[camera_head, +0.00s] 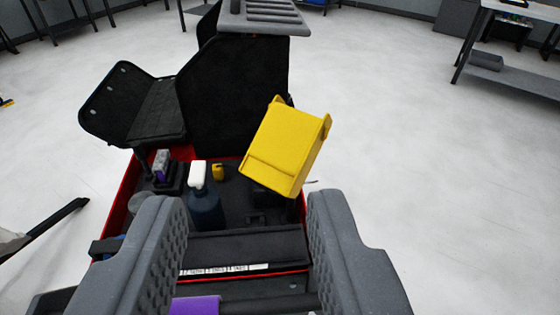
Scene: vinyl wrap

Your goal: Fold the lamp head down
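The yellow box-shaped piece (287,146), which looks like the lamp head, stands tilted at the right side of a red-edged cart. Its top leans to the right, and its lower end is near the cart's dark tray. What holds it up is hidden behind it. My gripper (250,215) shows in the foreground with its two grey ridged fingers wide apart. Nothing is between the fingertips. The lamp head lies beyond them, nearer the right finger, and looks apart from both.
The red-edged cart (124,192) holds a dark spray bottle with a white top (205,200) and a small purple-and-grey item (161,165). A black seat (135,108) and tall black panel (236,92) stand behind. A purple roll (196,305) lies near. Open floor lies right, with a shelved table (520,80) beyond.

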